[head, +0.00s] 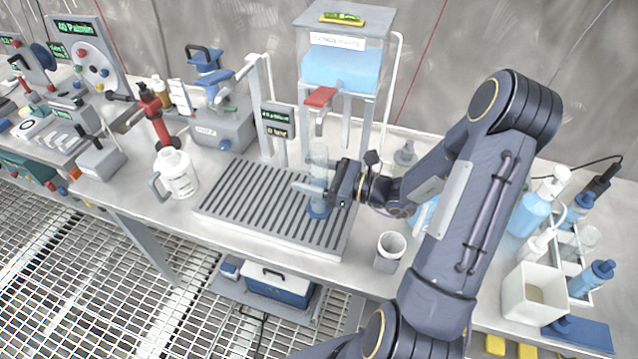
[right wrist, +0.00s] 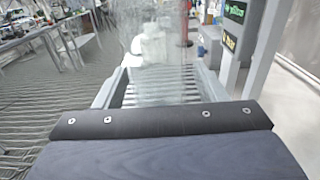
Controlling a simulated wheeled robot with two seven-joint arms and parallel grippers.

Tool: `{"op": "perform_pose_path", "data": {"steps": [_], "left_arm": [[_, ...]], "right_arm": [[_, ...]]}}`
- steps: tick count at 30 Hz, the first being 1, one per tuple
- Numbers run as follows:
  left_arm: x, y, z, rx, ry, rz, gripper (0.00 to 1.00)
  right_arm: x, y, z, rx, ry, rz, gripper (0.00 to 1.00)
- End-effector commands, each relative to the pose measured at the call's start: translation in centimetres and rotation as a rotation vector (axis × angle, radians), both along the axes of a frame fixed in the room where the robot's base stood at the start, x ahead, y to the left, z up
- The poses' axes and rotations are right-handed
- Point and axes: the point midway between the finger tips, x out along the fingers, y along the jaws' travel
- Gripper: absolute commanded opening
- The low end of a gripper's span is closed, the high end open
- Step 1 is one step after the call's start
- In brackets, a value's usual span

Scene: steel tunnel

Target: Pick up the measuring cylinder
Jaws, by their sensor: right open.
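The measuring cylinder (head: 319,158) is clear with a blue foot. It stands upright on the grey slatted drain tray (head: 225,207), under the red-handled tap of the condensate tank. My right gripper (head: 318,189) comes in from the right at the cylinder's lower part, just above the foot. It is open, and a pale finger crosses in front of the cylinder; I cannot tell whether it touches. In the right wrist view the clear cylinder (right wrist: 160,50) stands blurred and close, straight ahead of the dark gripper body. My left gripper is not in view.
The condensate tank (head: 343,72) with blue liquid stands behind the tray. A white jug (head: 176,175) is to the left, a grey cup (head: 390,250) to the front right. Bottles and a white box (head: 535,292) fill the bench's right end. A display post (head: 278,122) stands behind the tray.

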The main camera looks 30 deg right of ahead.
Motion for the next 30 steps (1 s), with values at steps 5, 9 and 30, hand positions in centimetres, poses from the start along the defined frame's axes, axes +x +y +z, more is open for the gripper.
{"op": "perform_pose_path", "data": {"steps": [5,9,30], "left_arm": [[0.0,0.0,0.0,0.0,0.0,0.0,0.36],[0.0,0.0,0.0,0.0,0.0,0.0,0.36],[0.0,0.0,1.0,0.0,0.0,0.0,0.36]], "right_arm": [[0.0,0.0,0.0,0.0,0.0,0.0,0.51],[0.0,0.0,0.0,0.0,0.0,0.0,0.32],[0.1,-0.1,1.2,-0.001,-0.002,0.004,0.14]]}}
